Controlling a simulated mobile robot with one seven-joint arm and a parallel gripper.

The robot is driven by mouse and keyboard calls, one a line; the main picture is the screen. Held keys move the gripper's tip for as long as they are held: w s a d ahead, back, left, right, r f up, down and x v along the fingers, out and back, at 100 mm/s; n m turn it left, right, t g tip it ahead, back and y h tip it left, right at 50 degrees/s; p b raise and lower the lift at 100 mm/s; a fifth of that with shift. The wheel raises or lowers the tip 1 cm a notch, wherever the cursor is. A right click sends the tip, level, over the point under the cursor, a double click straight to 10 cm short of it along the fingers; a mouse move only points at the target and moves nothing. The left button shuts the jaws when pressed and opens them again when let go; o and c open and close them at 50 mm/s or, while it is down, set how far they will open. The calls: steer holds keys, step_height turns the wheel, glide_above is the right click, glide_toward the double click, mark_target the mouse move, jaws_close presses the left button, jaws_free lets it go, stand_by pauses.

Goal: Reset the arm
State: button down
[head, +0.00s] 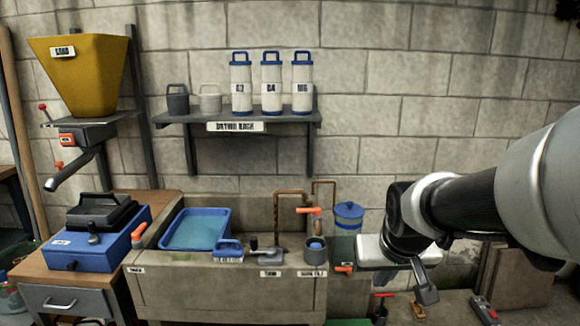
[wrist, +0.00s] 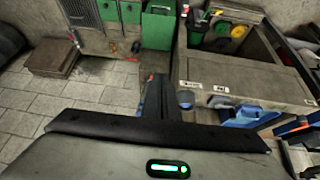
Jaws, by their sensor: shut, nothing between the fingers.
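My arm reaches in from the right edge of the head view, bent at the black wrist. My gripper (head: 427,294) points down at the right of the stone sink, in front of the wall and clear of the shelf. In the wrist view, the dark fingers of my gripper (wrist: 157,82) are together with nothing between them. I see no object held. The fingertips hang above the low surface at the right in the head view; whether they touch anything there, I cannot tell.
The stone sink (head: 220,292) holds a blue tray (head: 197,229). A wall shelf (head: 240,116) carries several canisters. A yellow hopper (head: 78,75) stands left. The tiled floor (wrist: 75,100) is open left in the wrist view.

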steer(key=s+a+r+p, duration=0.1)
steer(key=s+a+r, duration=0.15)
steer(key=s, duration=0.55)
steer(key=s+a+r+p, duration=0.1)
steer(key=s+r, duration=0.3)
steer(key=s, duration=0.4)
step_height(320, 180, up, 23)
steer(key=p, duration=2.2)
steer(key=shift+f+y, duration=0.2)
steer(key=shift+y, duration=0.2)
steer(key=shift+w+a, duration=0.1)
